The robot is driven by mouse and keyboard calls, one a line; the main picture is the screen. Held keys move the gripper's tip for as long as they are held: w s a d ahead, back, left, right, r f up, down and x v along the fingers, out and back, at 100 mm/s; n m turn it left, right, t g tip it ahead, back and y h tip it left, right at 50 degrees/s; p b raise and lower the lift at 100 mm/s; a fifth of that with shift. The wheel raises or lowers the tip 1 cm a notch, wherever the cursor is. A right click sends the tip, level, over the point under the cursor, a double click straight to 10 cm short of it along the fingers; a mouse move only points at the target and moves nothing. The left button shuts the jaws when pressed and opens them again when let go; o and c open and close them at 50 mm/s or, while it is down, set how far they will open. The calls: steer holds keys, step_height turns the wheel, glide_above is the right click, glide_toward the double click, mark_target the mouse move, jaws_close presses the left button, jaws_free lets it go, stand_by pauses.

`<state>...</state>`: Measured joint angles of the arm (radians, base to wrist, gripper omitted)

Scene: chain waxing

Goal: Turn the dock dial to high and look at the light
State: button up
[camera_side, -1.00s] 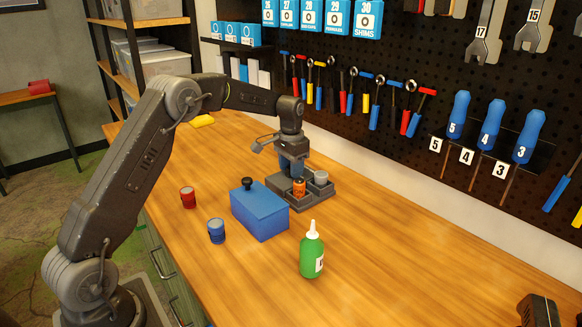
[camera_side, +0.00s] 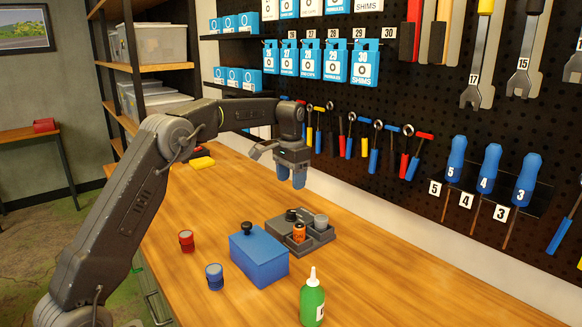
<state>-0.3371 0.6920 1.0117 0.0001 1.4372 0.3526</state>
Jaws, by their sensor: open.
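The grey dock (camera_side: 325,238) sits on the wooden bench. A dark round knob (camera_side: 291,215), which looks like the dial, stands at its back left; its setting is too small to read. I cannot make out a light.
A blue box (camera_side: 260,262) with a black knob stands left of the dock. A red can (camera_side: 186,241), a blue can (camera_side: 214,277) and a green bottle (camera_side: 312,302) stand nearby. The pegboard with tools (camera_side: 400,100) rises behind. The right bench is clear.

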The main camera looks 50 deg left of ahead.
step_height(320, 180, up, 4)
steer(key=shift+f, duration=0.2)
stand_by(0.3)
steer(key=s+d+r+t, duration=0.2)
steer(key=s+d+r, duration=0.2)
steer(key=s+d, duration=0.3)
steer(key=s+d+r+t, duration=0.1)
steer(key=s+d+r, duration=0.3)
steer(key=s, duration=0.5)
steer(key=s+d+f+t, duration=0.1)
steer(key=s+d+f, duration=0.2)
steer(key=s, duration=0.5)
steer(key=s+d+f+t, duration=0.1)
steer(key=s+d+f, duration=0.3)
steer(key=s, duration=0.5)
steer(key=shift+d+f+t, duration=0.2)
steer(key=shift+f+t, duration=0.1)
steer(key=shift+f, duration=0.5)
